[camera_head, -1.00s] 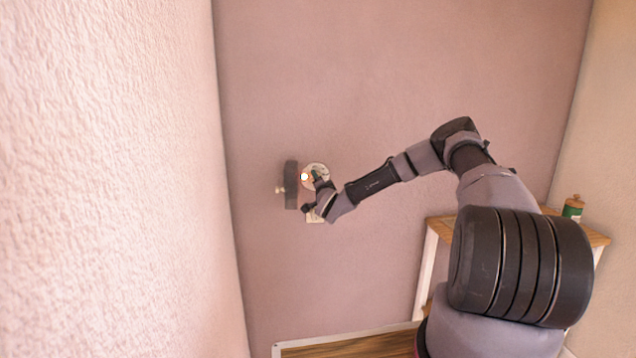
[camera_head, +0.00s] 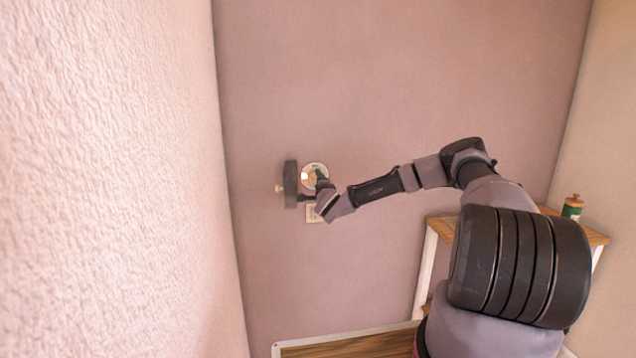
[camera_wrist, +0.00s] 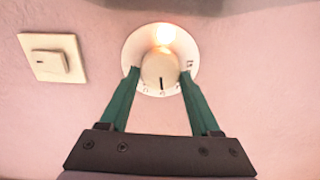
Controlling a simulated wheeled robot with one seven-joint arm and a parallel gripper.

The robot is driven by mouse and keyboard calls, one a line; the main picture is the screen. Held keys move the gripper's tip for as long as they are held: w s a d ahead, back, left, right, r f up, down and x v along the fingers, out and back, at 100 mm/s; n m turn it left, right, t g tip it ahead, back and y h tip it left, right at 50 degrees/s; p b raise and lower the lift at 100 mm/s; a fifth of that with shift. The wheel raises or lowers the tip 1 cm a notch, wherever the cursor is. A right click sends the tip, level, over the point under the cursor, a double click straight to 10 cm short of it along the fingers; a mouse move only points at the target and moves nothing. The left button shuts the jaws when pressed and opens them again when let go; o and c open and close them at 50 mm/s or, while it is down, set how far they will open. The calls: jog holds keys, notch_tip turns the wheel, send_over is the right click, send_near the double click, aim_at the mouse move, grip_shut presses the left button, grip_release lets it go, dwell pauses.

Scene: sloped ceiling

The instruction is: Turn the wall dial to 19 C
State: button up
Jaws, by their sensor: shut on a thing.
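The wall dial (camera_wrist: 161,68) is a round cream knob on a white plate with dark numbers around its edge. A short dark mark on the knob points down in the wrist view, toward the rim nearest my gripper. A bright light spot covers its upper part, and the numbers are too small to read surely. In the head view the dial plate (camera_head: 314,170) is partly hidden by my wrist. My gripper (camera_wrist: 158,78) has its two green fingers on either side of the knob, shut on it.
A square light switch (camera_wrist: 53,58) is on the wall beside the dial; it shows below the dial in the head view (camera_head: 312,213). A wooden table (camera_head: 437,225) with a green jar (camera_head: 572,207) stands at the right. A textured wall (camera_head: 110,180) is close at the left.

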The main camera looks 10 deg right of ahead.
dwell(0.3)
jog(key=o, duration=1.4)
jog(key=shift+s, duration=0.1)
jog(key=s, duration=1)
jog(key=shift+s, duration=0.3)
